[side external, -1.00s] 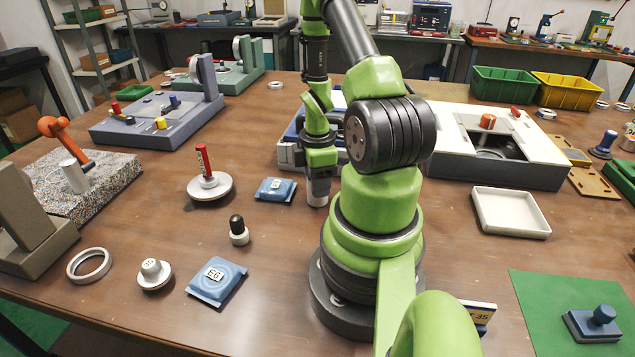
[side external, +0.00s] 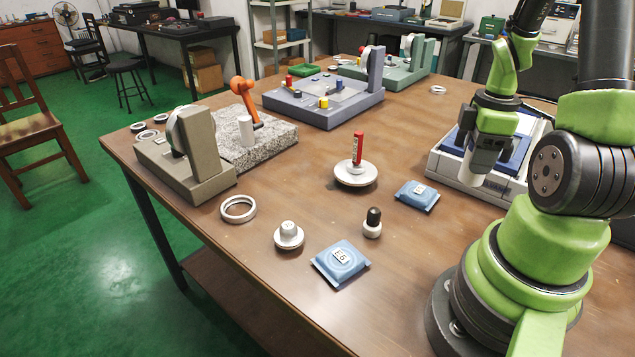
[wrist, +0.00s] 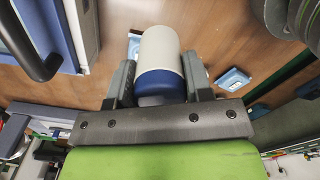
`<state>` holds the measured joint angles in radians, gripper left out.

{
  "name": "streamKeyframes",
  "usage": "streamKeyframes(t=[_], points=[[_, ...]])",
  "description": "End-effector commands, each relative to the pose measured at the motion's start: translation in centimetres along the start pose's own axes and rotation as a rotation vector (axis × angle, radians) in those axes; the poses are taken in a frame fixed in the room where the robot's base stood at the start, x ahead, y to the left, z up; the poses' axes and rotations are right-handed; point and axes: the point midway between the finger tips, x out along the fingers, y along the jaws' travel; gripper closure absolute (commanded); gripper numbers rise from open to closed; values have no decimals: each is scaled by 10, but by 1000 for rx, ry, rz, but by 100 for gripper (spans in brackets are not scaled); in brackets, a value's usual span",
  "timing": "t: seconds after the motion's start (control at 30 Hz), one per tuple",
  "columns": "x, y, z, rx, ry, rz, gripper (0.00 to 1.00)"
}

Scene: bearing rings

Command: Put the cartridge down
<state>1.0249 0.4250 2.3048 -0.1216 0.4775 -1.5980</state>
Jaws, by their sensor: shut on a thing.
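The cartridge (wrist: 160,52) is a cylinder with a white body and a blue band, seen in the wrist view between the two fingers. My gripper (wrist: 160,84) is shut on it around the blue end. In the side external view my gripper (side external: 486,150) points down at the right, with the pale cartridge (side external: 477,174) below it. It overlaps the grey and blue device (side external: 446,158) in the picture. I cannot tell how high the cartridge hangs or whether it touches anything.
A blue packet (side external: 417,195) lies left of my gripper, with a red-handled disc (side external: 356,173) beyond. Nearer are a black-topped plug (side external: 373,224), a packet marked E6 (side external: 341,262), a knobbed weight (side external: 289,236) and a ring (side external: 238,208). Bare wood lies between them.

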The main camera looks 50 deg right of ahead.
Motion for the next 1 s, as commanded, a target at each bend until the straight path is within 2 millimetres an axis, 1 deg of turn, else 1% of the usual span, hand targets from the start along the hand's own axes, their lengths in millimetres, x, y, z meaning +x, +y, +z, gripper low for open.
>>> streamKeyframes(t=[0.07,0.17,0.27,0.3,0.37,0.4,0.53,0.63,0.7,0.77,0.8,0.87,1.0], points=[[-2,1,-13,10,0,3,80],[-6,1,-40,50,1,4,80],[-12,-5,-76,109,1,3,80],[-15,-9,-92,135,1,4,80],[-19,-17,-114,175,1,3,80],[-22,-23,-128,200,2,3,80],[-31,-47,-173,262,1,3,80],[-38,-65,-206,268,2,4,80],[-41,-75,-232,225,0,4,80],[-43,-77,-249,162,-3,5,80],[-43,-76,-259,113,-4,5,80],[-42,-73,-272,25,-8,5,80],[-39,-58,-301,-218,-14,4,80]])
